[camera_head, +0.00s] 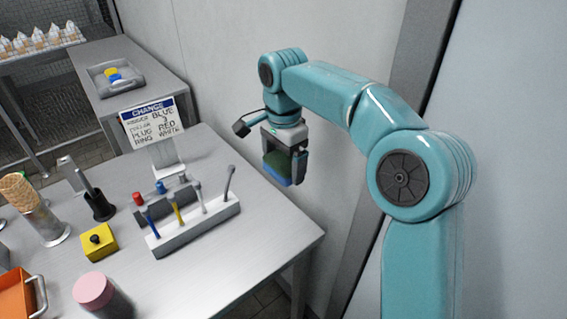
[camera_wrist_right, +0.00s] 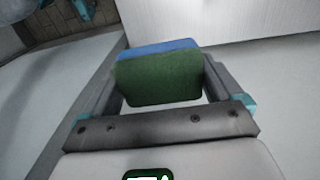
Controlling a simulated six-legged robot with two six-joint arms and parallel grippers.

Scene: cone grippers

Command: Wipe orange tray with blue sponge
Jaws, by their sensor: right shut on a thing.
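My right gripper (camera_head: 284,172) is shut on a sponge with a green pad and a blue layer (camera_head: 279,166). It holds the sponge in the air past the right edge of the steel table. In the right wrist view the sponge (camera_wrist_right: 160,78) sits between the two fingers (camera_wrist_right: 160,85), green side toward the camera and blue at the far edge. The orange tray (camera_head: 16,296) with a metal handle is at the lower left of the head view, cut off by the picture edge and far from the gripper. My left gripper is not in view.
On the steel table (camera_head: 240,262) stand a white rack (camera_head: 200,230) with several coloured tools, a sign (camera_head: 152,122), a yellow button box (camera_head: 98,243), a pink-topped jar (camera_head: 95,290) and a cone in a metal holder (camera_head: 46,228). The table's right side is clear. A wall stands close behind.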

